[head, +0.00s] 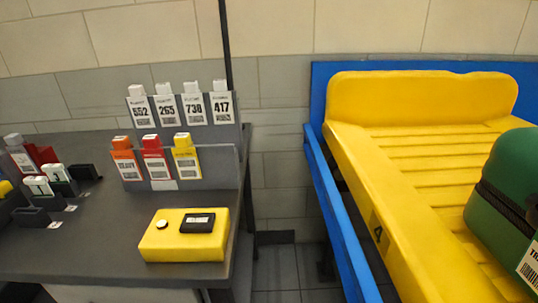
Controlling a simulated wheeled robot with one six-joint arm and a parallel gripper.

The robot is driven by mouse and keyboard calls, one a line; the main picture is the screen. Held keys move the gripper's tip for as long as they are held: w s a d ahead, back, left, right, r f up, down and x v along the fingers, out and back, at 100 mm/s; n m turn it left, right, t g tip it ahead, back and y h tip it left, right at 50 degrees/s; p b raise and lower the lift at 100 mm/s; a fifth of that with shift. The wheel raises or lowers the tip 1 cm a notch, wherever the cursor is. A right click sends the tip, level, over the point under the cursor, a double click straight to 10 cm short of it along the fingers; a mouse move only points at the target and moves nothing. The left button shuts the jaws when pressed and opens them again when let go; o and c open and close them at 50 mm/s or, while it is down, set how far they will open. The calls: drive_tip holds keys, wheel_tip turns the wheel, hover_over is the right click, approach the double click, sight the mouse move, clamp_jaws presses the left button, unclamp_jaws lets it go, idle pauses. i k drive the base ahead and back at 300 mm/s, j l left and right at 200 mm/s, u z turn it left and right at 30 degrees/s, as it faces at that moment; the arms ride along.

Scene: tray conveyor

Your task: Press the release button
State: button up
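A yellow box (184,247) lies on the dark desk, near its right front edge. A small round white button (162,225) sits on the left of its top face. A black panel with a small display (197,223) sits to the right of the button. I cannot read any label that names the button as the release button. My gripper is not in view, so its distance from the box cannot be seen.
The dark desk (90,240) carries racks of numbered tags (194,108) and coloured tags (153,162) behind the box, with stamps (57,180) at left. A yellow tray (400,235) numbered 4, holding a green bag (505,200), stands in a blue conveyor frame (335,215) at right.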

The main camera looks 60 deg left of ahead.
sight(195, 223)
drive_tip(key=u, duration=1.6)
